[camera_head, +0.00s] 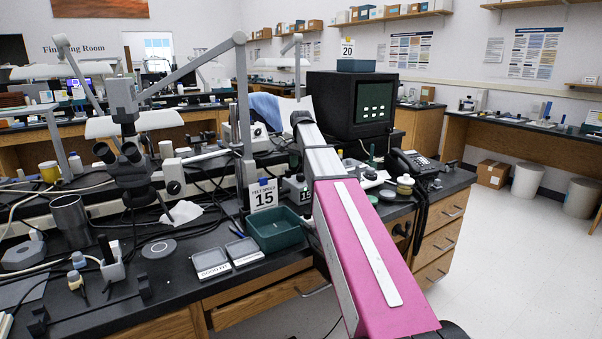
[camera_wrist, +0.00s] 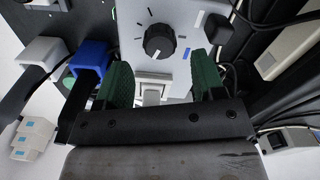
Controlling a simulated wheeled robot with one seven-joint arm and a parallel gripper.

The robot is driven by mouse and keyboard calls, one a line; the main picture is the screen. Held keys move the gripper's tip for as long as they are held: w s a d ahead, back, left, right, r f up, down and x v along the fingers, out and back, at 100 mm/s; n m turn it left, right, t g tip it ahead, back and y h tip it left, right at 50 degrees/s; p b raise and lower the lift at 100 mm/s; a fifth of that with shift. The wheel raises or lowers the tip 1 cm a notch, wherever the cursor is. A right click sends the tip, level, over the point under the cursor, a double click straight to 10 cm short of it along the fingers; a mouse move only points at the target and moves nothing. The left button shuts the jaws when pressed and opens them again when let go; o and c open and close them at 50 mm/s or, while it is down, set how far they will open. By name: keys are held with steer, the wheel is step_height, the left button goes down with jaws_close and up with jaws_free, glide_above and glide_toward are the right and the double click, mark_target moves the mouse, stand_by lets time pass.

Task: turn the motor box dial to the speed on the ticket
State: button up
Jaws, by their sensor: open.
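The ticket (camera_head: 265,195), a white card, reads "FELT SPEED 15" on the bench in the head view. In the wrist view the motor box (camera_wrist: 135,22) shows a pale face with a round black dial (camera_wrist: 158,40). The dial has a white pointer line that points roughly down in the picture. Short dark marks lie around its left and top, and a blue mark lies at its lower right. My gripper (camera_wrist: 161,63) is open, its two green fingers apart, short of the dial with nothing between them. In the head view I cannot make out my gripper beyond the arm.
A green tray (camera_head: 275,232) and two small grey trays (camera_head: 228,260) lie near the bench front. A microscope (camera_head: 130,165) stands left, a telephone (camera_head: 412,165) right. A dark plate (camera_head: 306,194) also reads 15. A card on the back box (camera_head: 347,48) reads 20. Cables crowd the bench.

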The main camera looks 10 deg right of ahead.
mark_target(301, 174)
step_height(301, 174, up, 7)
stand_by(0.3)
steer(key=shift+f, duration=0.1)
stand_by(0.4)
step_height(301, 174, down, 11)
steer(key=n, duration=1.5)
steer(key=shift+s+f, duration=0.15)
steer(key=shift+f, duration=0.05)
steer(key=c, duration=0.9)
